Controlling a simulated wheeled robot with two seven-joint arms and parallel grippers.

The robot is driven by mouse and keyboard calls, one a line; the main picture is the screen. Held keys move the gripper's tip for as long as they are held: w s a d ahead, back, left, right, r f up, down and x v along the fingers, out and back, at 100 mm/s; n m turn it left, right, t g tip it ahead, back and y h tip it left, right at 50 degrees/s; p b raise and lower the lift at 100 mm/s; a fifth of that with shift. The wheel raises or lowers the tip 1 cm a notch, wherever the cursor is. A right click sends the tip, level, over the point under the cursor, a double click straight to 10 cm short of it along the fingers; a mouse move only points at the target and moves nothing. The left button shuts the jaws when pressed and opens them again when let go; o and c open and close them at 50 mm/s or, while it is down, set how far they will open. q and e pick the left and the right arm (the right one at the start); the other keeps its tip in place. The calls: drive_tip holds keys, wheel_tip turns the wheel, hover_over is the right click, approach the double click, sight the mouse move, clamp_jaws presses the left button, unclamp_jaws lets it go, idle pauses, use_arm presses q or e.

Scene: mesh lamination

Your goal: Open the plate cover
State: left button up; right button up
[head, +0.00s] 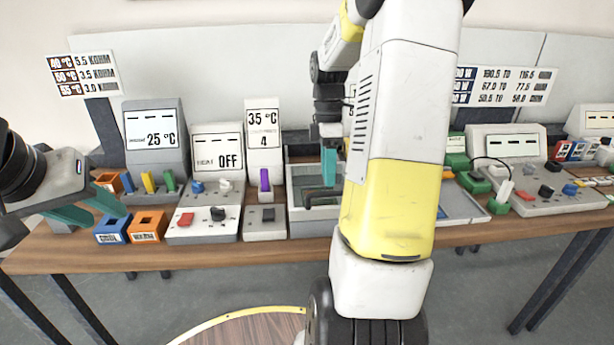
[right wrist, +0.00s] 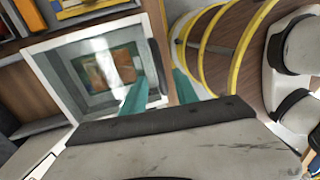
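A grey open-topped box (head: 297,215) stands at the middle of the table, partly hidden behind my right arm. A dark bar-like part (head: 318,200) shows inside it; I cannot tell whether this belongs to the plate cover. My right gripper (head: 329,168) points down at the box. My left gripper (head: 90,207) is open and empty at the left, near the blue and orange blocks.
A blue block (head: 112,230) and an orange block (head: 147,226) sit at the front left. Devices with displays (head: 155,137) line the left. A bluish tray (head: 462,206) and a control panel (head: 535,188) are right of my arm.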

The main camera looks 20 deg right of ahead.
drive_tip(key=shift+s+a+f, duration=0.1)
drive_tip(key=shift+s+f, duration=0.1)
drive_tip(key=shift+f, duration=0.75)
drive_tip(key=shift+s+a+f, duration=0.1)
drive_tip(key=shift+s+f, duration=0.05)
drive_tip(key=shift+f, duration=0.8)
clamp_jaws()
